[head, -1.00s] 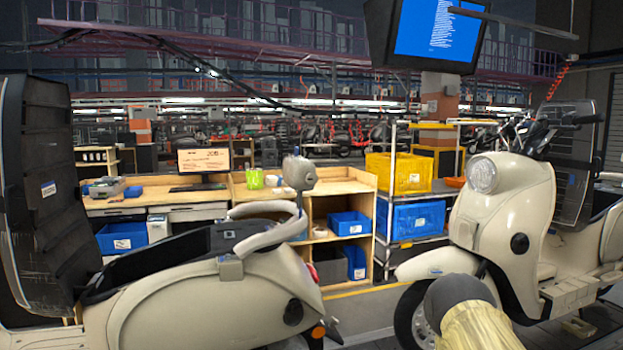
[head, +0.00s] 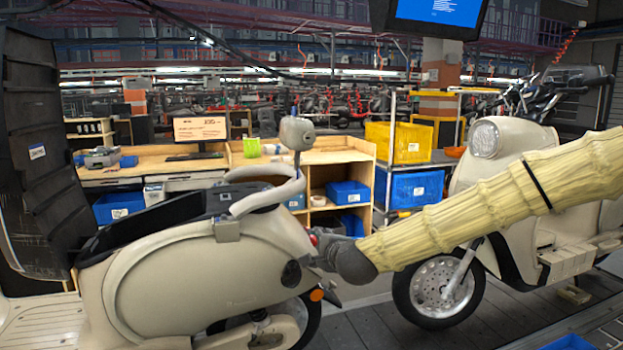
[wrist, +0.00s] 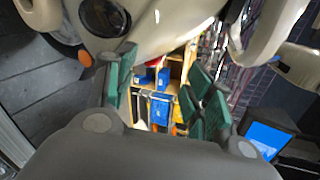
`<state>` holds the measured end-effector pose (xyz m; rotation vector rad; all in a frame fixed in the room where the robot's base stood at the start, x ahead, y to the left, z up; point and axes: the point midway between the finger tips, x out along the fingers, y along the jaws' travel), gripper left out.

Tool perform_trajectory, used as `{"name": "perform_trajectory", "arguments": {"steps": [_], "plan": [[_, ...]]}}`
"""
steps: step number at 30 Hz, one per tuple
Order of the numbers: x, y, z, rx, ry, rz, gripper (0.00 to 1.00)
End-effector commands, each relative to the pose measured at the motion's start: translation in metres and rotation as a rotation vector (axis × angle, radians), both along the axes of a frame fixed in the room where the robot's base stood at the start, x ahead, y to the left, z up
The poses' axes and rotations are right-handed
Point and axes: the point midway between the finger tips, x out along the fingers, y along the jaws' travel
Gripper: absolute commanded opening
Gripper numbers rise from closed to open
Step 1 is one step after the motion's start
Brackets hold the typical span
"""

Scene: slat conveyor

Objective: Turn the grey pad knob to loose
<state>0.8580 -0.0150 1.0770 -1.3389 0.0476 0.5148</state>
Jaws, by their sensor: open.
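A grey rounded pad head (head: 297,133) stands on a thin post above the tail of the left cream scooter (head: 215,285). A small round spot shows on its face; I cannot tell its knob's setting. A grey block (head: 227,229) is clamped on the scooter's pale grab rail (head: 268,196). My gripper (head: 322,243) is beside the scooter's tail, below and right of the pad head. In the wrist view my gripper (wrist: 162,92) has its green-padded fingers apart with nothing between them. The cream tail (wrist: 150,25) is just beyond the fingers; I cannot make out the knob there.
A second cream scooter (head: 485,200) stands at the right, behind my sleeved arm. A wooden bench (head: 340,155) with blue bins and a cart with a yellow crate (head: 398,143) stand behind. A monitor (head: 438,15) hangs above. Free space lies around the pad head.

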Motion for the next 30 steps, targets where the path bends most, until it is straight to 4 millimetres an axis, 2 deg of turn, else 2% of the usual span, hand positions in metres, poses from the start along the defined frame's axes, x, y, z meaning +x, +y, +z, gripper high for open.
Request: {"name": "perform_trajectory", "arguments": {"steps": [1,3,6,9,10,12,15,20,30], "plan": [[0.01,-0.001,0.048,0.082,-0.041,-0.028,0.53],[0.018,-0.004,0.106,0.186,-0.081,-0.057,0.53],[0.022,-0.008,0.175,0.311,-0.126,-0.083,0.53],[0.021,-0.013,0.223,0.399,-0.156,-0.097,0.53],[0.021,-0.014,0.233,0.418,-0.162,-0.099,0.53],[0.02,-0.016,0.25,0.452,-0.171,-0.103,0.53],[0.021,-0.017,0.262,0.473,-0.178,-0.106,0.53],[0.035,-0.012,0.263,0.475,-0.178,-0.107,0.53],[0.087,0.005,0.263,0.473,-0.178,-0.106,0.53]]}}
